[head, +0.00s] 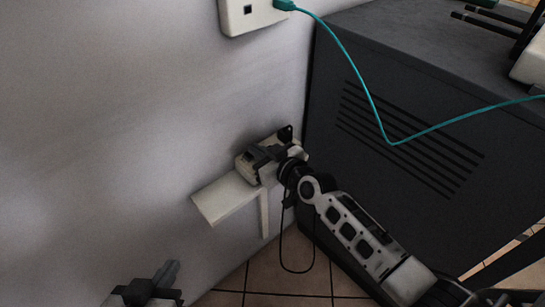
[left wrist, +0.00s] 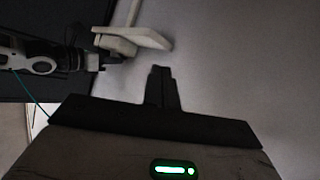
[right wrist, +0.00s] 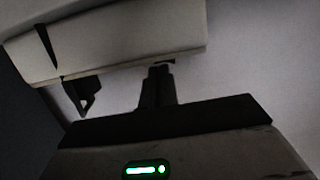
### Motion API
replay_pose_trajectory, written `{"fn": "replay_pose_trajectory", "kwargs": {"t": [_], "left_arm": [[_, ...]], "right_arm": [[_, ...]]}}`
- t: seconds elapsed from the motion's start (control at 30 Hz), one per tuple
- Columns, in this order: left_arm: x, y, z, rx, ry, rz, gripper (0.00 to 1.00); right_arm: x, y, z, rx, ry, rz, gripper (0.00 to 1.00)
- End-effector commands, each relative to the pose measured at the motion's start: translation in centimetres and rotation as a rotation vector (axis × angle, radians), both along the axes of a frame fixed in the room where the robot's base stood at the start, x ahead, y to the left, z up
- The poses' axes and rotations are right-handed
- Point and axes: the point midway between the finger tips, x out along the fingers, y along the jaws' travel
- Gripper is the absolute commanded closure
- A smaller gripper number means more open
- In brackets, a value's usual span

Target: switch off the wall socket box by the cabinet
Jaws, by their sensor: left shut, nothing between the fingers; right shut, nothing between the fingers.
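A pale socket box (head: 244,168) sits on a small white wall shelf (head: 225,199) beside the dark cabinet (head: 345,165). My right gripper (head: 259,153) is shut and empty at the box, covering part of it, so its switch cannot be made out. In the right wrist view the box (right wrist: 120,42) is large, and the shut fingertips (right wrist: 160,70) are close to its edge; contact cannot be told. A dark plug-like piece (right wrist: 84,97) shows beside it. My left gripper (head: 170,270) is shut and empty near the wall at lower left; its fingertips show in the left wrist view (left wrist: 161,72).
A white wall box (head: 248,16) higher up holds a teal plug (head: 284,5), whose teal cable (head: 372,102) droops across the cabinet. A thin black cable (head: 283,250) hangs below my right wrist. The wall left of the shelf is clear.

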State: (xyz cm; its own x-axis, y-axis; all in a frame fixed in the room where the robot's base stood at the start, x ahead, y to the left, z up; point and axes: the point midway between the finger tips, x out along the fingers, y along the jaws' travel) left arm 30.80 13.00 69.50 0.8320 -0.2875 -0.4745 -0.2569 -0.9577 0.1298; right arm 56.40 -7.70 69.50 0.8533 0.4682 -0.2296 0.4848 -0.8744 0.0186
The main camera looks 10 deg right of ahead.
Motion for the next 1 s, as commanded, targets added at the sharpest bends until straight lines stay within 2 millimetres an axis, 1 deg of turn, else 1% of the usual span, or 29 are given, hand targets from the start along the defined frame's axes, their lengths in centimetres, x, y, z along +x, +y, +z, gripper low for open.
{"fn": "replay_pose_trajectory", "kwargs": {"t": [0.03, 0.17, 0.23, 0.37, 0.47, 0.53, 0.7, 0.83, 1.0], "left_arm": [[0.0, 0.0, 0.5, -0.002, -0.004, 0.0, 1.0], [-0.2, 0.0, 0.5, -0.002, -0.003, 0.0, 1.0], [-0.3, 0.0, 1.0, -0.001, -0.001, 0.001, 1.0], [-0.5, 0.1, 2.2, -0.002, 0.013, 0.003, 1.0], [-0.8, 0.2, 2.9, 0.0, 0.041, 0.005, 1.0], [-0.5, 0.3, 1.8, -0.001, 0.053, 0.012, 1.0], [-0.3, 0.3, 2.1, -0.002, 0.055, 0.014, 1.0], [-0.4, 0.3, 2.2, -0.004, 0.056, 0.015, 1.0], [-0.3, 0.3, 2.3, -0.006, 0.057, 0.017, 1.0]], "right_arm": [[-0.2, 0.1, -0.4, -0.009, 0.014, 0.004, 1.0], [-0.2, 0.2, -0.5, -0.01, 0.015, 0.007, 1.0], [-0.2, 0.1, 0.1, -0.01, 0.014, 0.006, 1.0], [-0.1, -0.3, 2.3, -0.01, 0.009, 0.002, 1.0], [0.0, -0.7, 4.7, -0.007, 0.004, -0.001, 1.0], [-1.4, -1.6, 4.3, -0.01, 0.008, -0.002, 1.0], [-4.7, -3.5, 5.3, -0.008, 0.005, -0.001, 1.0], [-6.6, -4.7, 5.9, -0.008, 0.005, -0.002, 1.0], [-8.0, -5.5, 6.2, -0.005, 0.004, -0.003, 1.0]]}}
